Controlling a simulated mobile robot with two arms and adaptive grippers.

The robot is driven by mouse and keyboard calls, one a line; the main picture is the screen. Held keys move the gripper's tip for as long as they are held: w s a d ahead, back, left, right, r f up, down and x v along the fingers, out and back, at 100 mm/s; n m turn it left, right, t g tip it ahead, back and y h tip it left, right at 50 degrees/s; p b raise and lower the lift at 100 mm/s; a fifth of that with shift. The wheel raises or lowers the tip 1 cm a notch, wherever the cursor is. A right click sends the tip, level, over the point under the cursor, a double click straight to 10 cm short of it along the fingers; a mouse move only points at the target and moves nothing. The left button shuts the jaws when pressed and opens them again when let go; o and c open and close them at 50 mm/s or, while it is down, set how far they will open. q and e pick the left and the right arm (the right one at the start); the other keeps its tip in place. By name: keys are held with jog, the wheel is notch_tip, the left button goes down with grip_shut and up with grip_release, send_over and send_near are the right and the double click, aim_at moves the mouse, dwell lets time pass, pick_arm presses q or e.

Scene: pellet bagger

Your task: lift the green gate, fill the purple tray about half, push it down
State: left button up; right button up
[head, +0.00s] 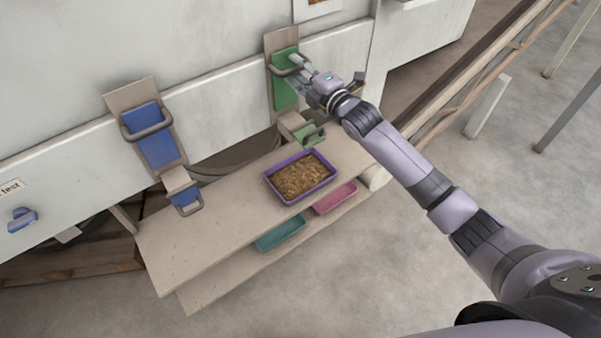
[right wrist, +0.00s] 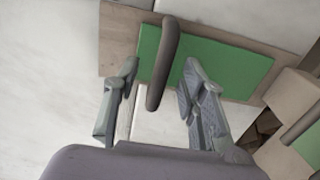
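The green gate (head: 285,95) is a flat panel with a dark bar handle, set on a board on the pale machine wall. My right gripper (head: 296,70) is at this handle. In the right wrist view the gripper (right wrist: 161,70) is open, one finger on each side of the handle (right wrist: 165,55), with gaps visible. Below the gate is a small spout with a green flap (head: 312,138). The purple tray (head: 269,187) sits on the bench under it. Brown pellets cover its floor, with the rim showing above them; exact depth is unclear. My left gripper is not in view.
A blue gate (head: 157,152) with its own spout (head: 184,197) stands to the left. The bench (head: 205,240) is bare left of the tray. A teal tray (head: 281,233) and a pink tray (head: 336,198) lie on the lower shelf. A rail structure runs at upper right.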

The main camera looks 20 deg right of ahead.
jog(key=shift+s, duration=0.1)
dwell(0.5)
jog(key=shift+s+d+p, duration=0.15)
jog(key=shift+s+p, duration=0.15)
jog(key=shift+p, duration=0.1)
jog(key=p+v, duration=0.3)
jog(key=v, duration=0.3)
dwell(0.6)
